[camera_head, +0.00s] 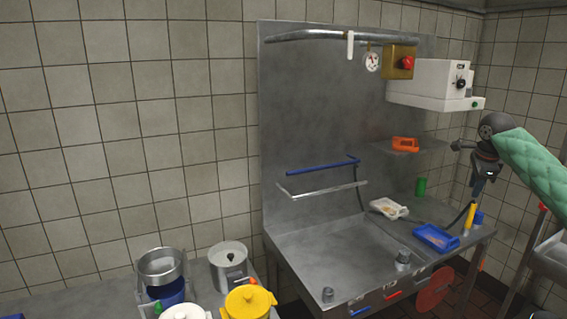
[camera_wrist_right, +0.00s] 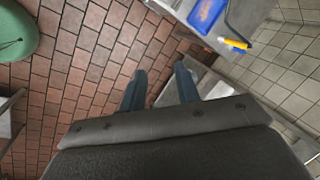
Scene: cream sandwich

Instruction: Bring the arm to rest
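My right arm, in a green quilted sleeve, comes in from the right edge of the head view. My right gripper (camera_head: 480,186) hangs pointing down in the air at the right, in front of the metal worktop's right end. In the right wrist view its two blue-grey fingers (camera_wrist_right: 160,88) stand apart with nothing between them, above the red brick floor (camera_wrist_right: 110,60). My left gripper is not in view.
A blue tray (camera_head: 437,238) and a white tray (camera_head: 389,208) lie on the metal worktop (camera_head: 335,250). A yellow object (camera_head: 469,217) stands at its right end. Several pots, including a yellow pot (camera_head: 249,303), stand at the lower left. A white machine (camera_head: 428,80) hangs above.

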